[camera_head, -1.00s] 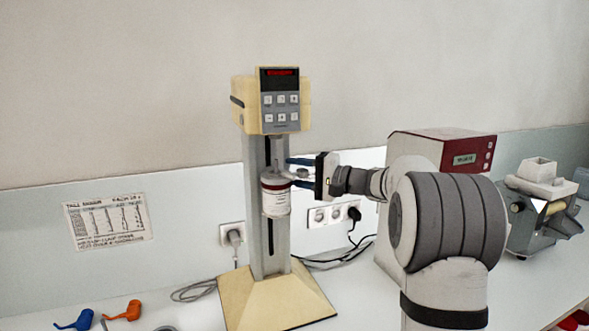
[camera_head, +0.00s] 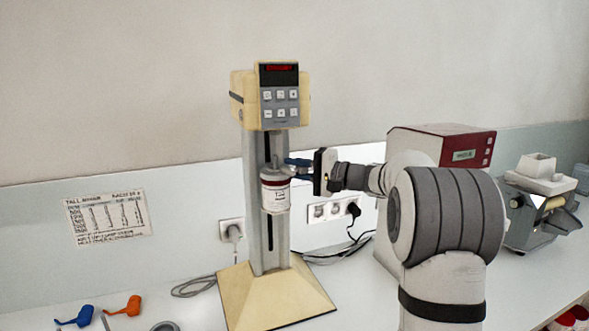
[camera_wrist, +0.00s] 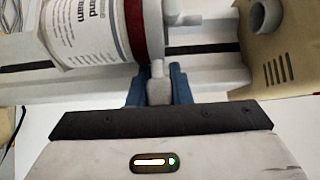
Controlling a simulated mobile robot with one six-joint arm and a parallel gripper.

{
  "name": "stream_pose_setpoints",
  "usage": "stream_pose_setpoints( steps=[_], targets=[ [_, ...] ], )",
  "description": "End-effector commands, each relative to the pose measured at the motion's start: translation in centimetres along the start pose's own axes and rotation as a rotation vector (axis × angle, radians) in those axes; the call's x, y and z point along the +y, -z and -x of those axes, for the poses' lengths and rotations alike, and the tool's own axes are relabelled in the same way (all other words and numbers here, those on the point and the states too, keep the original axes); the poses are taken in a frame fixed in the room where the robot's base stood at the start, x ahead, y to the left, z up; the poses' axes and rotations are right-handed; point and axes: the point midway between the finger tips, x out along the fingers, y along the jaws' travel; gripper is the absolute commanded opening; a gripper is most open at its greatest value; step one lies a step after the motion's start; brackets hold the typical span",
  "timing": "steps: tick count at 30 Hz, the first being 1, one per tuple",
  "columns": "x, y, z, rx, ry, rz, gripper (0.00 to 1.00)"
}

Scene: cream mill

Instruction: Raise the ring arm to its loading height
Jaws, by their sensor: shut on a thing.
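A tall cream-coloured mixer (camera_head: 269,100) with a grey column stands on the bench. On the column, a white jar (camera_head: 276,196) with a dark red band hangs upright at mid-height; its label also shows in the wrist view (camera_wrist: 88,35). The ring arm (camera_head: 284,169) is the grey fitting at the jar's top, partly hidden by my gripper. My gripper (camera_head: 298,169) reaches in from the right. In the wrist view its blue fingers (camera_wrist: 158,88) are shut on a grey knob (camera_wrist: 158,82) of the ring arm, beside the jar's red band.
A red-and-white machine (camera_head: 440,150) and a grey mill (camera_head: 540,205) stand to the right. Blue (camera_head: 75,318) and orange (camera_head: 127,307) tools lie at the front left. Wall sockets (camera_head: 333,209) with cables are behind the column. A printed chart (camera_head: 107,217) hangs on the left wall.

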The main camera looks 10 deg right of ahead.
Motion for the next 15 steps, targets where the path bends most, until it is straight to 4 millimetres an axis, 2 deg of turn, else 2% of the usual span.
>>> stream_pose_setpoints(
  steps=[5, 12, 15],
  targets=[
    [-0.3, -0.1, 0.0, -0.001, 0.001, 0.001, 0.00],
    [-3.7, -0.1, -0.1, -0.001, 0.002, 0.005, 0.00],
    [-4.0, -0.1, -0.1, -0.001, 0.002, 0.002, 0.00]
  ],
)
